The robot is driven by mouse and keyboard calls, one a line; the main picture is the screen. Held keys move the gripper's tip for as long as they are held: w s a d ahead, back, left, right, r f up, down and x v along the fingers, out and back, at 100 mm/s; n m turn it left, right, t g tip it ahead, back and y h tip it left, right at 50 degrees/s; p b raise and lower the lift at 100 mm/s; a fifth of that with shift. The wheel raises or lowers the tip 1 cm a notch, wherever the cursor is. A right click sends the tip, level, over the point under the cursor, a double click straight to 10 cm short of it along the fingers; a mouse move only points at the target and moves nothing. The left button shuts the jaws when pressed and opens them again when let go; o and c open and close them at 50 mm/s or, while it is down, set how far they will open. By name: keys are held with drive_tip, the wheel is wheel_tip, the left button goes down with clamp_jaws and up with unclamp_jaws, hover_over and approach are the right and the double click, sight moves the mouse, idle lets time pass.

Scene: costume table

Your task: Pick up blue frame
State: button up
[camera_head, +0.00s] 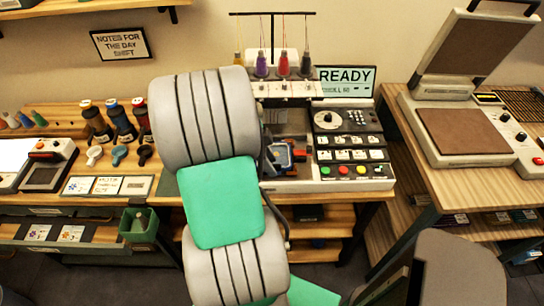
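A small blue piece (284,158) with red-orange parts sits in the work area of the embroidery machine (350,150), just right of my arm. It looks like the blue frame, but it is small and partly covered, so I cannot be sure of its shape. My grey and green arm rises through the middle of the picture and hides the machine's left side. Whether anything touches the blue piece cannot be seen.
The machine's screen (346,79) reads READY, and coloured thread spools (284,65) stand on top. Several bottles (122,121) stand on the table to the left. A heat press (465,125) stands open on the right table, with a gap between the tables.

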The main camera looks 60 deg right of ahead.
drive_tip(key=shift+f, duration=0.2)
clamp_jaws()
idle(0.5)
